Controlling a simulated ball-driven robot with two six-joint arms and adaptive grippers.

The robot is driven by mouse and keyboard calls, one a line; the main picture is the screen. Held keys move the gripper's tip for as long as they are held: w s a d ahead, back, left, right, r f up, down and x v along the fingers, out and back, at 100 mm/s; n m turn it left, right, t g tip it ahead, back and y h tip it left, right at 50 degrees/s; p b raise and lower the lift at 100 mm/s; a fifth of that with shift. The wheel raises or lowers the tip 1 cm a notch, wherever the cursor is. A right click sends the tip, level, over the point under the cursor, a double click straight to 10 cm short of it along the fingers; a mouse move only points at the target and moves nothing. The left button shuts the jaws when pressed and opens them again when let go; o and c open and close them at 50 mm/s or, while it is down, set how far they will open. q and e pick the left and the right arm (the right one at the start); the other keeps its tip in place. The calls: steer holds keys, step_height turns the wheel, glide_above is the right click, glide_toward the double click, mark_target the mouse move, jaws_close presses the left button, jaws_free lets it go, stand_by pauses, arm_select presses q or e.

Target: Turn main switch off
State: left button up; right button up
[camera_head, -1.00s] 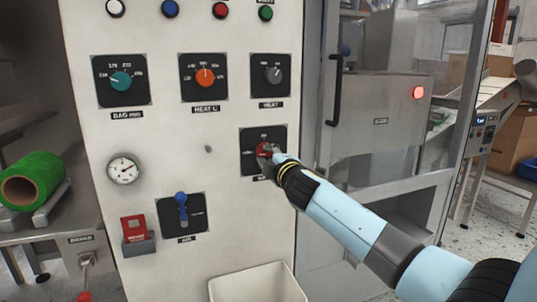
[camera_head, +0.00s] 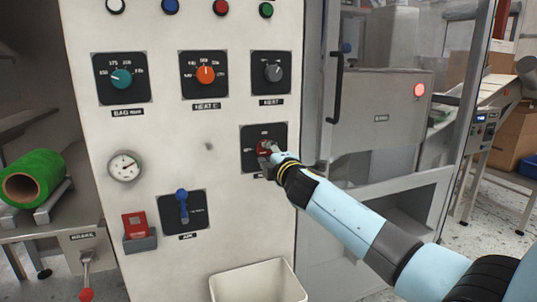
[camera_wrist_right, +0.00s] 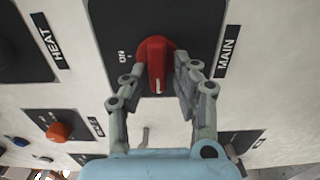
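The main switch is a red knob (camera_head: 263,146) on a black plate on the white panel (camera_head: 225,205). In the right wrist view the red knob (camera_wrist_right: 155,52) sits beside the label MAIN. Its white pointer line aims down in that view, not at the ON mark to its left; the mark it points to is hidden. My right gripper (camera_head: 268,150) is at the knob. In the right wrist view its fingers (camera_wrist_right: 159,80) straddle the knob with a gap around the handle bar, so it looks open. My left gripper is not in view.
Above are teal (camera_head: 121,78), orange (camera_head: 205,75) and grey (camera_head: 273,73) dials. A blue lever (camera_head: 182,200), red box (camera_head: 135,226) and gauge (camera_head: 125,166) are left and below. A white bin (camera_head: 258,280) stands below. A glazed door with a black handle (camera_head: 334,88) is right.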

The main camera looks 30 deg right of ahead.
steer(key=shift+o, duration=0.9)
steer(key=v, duration=1.2)
